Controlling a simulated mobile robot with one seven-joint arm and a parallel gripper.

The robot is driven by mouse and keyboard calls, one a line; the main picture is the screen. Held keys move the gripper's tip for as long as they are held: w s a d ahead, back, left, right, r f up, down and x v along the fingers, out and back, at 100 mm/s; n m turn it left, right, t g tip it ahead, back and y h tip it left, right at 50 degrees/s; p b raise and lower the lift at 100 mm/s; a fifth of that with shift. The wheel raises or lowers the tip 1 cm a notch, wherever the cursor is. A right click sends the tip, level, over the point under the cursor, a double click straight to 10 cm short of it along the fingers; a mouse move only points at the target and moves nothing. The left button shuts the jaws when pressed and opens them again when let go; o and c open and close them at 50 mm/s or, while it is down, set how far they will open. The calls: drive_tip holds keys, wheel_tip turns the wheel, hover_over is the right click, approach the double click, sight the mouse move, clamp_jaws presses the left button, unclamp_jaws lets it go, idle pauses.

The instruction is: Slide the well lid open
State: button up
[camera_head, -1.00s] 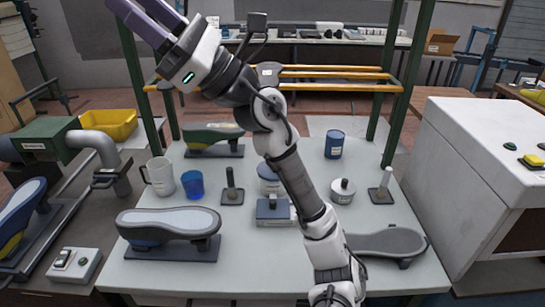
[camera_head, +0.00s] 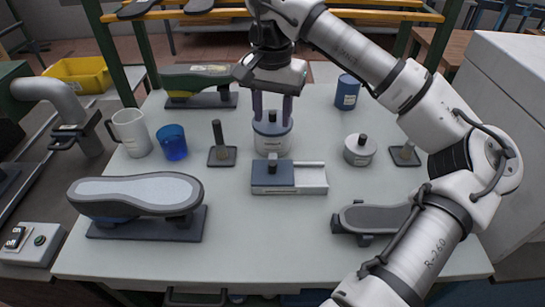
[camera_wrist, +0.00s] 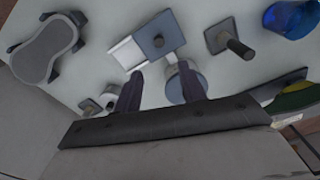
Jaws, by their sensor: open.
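The well is a low pale rectangular box (camera_head: 312,178) in the middle of the table. Its blue-grey sliding lid (camera_head: 264,177), with a dark upright knob, covers the left part, and a pale recess shows on the right. In the wrist view the lid (camera_wrist: 150,30) and the pale part (camera_wrist: 125,52) show at the top. My gripper (camera_head: 272,112) is open and empty, pointing down behind the well. Its fingers are over a round pot with a blue lid (camera_head: 272,143), just behind the box. I cannot tell whether they touch the pot.
Another post (camera_head: 221,156), a blue cup (camera_head: 173,142) and a white mug (camera_head: 131,133) stand left. Shoe lasts (camera_head: 140,192) occupy the front corners. The table in front of the well is clear.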

sight(272, 163)
wheel_tip(272, 163, down, 14)
drive_tip(key=p, duration=0.3)
drive_tip(key=shift+s+r, duration=0.1)
drive_tip(key=shift+c, duration=0.3)
clamp_jaws()
